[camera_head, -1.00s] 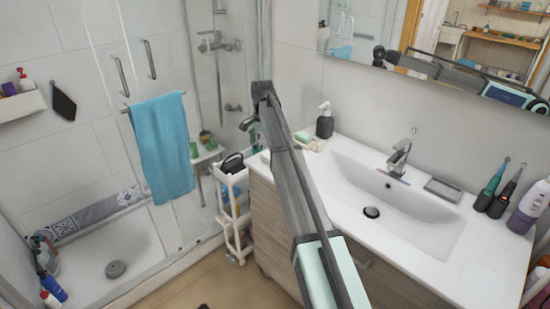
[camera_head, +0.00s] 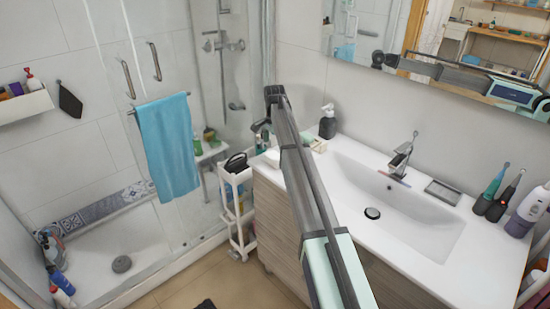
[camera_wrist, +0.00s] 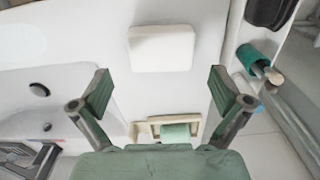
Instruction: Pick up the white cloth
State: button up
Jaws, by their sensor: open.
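In the wrist view, a flat white rectangular piece with rounded corners, which looks like the folded white cloth (camera_wrist: 161,48), lies on the white countertop (camera_wrist: 75,75). My gripper (camera_wrist: 161,90) is open and empty. Its two green-padded fingers are spread wide, and in the picture the cloth lies just beyond and between the fingertips. Nothing is seen touching it. In the head view, my gripper (camera_head: 262,127) shows small and dark over the left end of the counter, partly hidden by my arm.
A cream tray with a green item (camera_wrist: 176,131) sits near my gripper. A dark soap dispenser (camera_head: 327,123) stands at the wall. The basin (camera_head: 400,205) and faucet (camera_head: 403,150) are to the right. A white trolley (camera_head: 238,205) stands left of the counter.

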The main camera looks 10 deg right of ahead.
aim_at(274, 157)
jog(key=shift+f+p, duration=1.3)
jog(key=shift+f, duration=1.8)
jog(key=shift+a, duration=0.1)
jog(key=c, duration=0.8)
